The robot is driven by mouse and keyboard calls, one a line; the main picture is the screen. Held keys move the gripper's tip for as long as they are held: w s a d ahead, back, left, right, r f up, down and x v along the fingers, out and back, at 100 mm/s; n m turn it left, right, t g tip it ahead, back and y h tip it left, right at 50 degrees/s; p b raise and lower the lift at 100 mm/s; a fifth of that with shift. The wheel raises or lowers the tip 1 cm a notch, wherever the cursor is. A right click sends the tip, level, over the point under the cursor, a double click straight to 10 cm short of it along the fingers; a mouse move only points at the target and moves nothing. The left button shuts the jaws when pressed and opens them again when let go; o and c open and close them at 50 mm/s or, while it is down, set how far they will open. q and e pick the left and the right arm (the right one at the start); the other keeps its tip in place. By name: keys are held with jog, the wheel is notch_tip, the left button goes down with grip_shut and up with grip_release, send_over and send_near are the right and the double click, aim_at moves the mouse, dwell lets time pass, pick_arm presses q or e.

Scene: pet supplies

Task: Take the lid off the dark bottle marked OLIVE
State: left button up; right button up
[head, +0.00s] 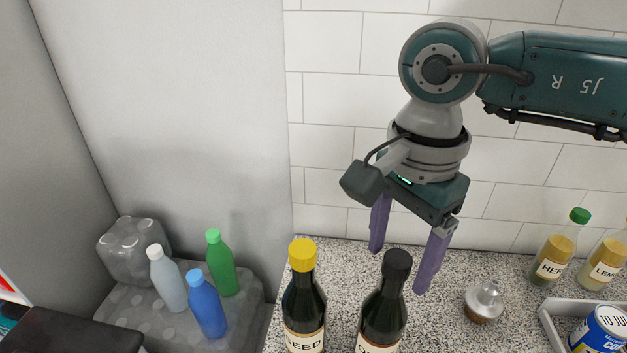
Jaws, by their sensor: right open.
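A dark bottle (383,312) with a black lid (397,264) stands on the speckled counter at the bottom centre of the head view. Its label is cut off by the lower edge, so I cannot read the whole word. My right gripper (398,271) is open, its two purple fingers pointing down. In the picture the fingers show to the left and right of the black lid, with nothing between them that I can see gripped. I cannot tell whether they are level with the lid in depth. My left gripper is not in view.
A dark bottle with a yellow lid (303,257) stands just left. Right are a small silver-topped jar (484,301), green-capped herb bottle (557,251), lemon bottle (605,262) and a tray (546,317) holding a can (600,330). Several coloured bottles stand on a grey block (150,318) at left.

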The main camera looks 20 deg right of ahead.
jog(key=shift+c, duration=0.4)
grip_shut()
